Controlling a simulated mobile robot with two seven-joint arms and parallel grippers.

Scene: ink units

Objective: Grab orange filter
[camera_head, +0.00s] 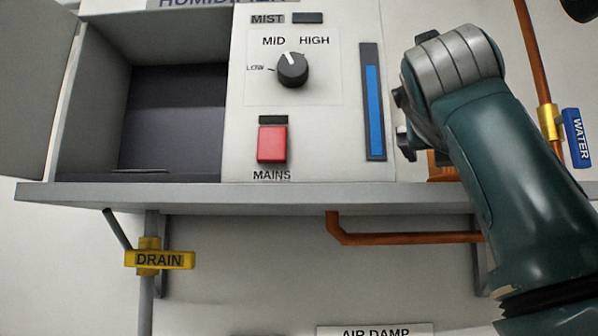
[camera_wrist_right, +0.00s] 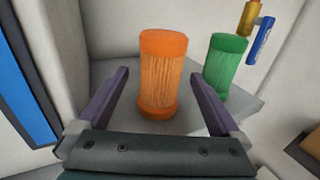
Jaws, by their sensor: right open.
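The orange filter (camera_wrist_right: 162,82) is an upright ribbed cylinder with smooth end caps, standing on a grey shelf in the right wrist view. A small orange part (camera_head: 441,172) shows low behind my right arm in the head view. My right gripper (camera_wrist_right: 159,74) is open, with a dark purple finger on each side of the orange filter in the picture. Gaps show between the filter and both fingers. In the head view my right gripper (camera_head: 404,128) is mostly hidden by its own wrist. My left gripper is not in view.
A green filter (camera_wrist_right: 225,66) stands close right of the orange one. A blue WATER valve handle (camera_head: 577,137) is at the right. The humidifier panel (camera_head: 330,140) is left of my right arm, with an open empty compartment (camera_head: 170,120). A yellow DRAIN valve (camera_head: 160,260) hangs below.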

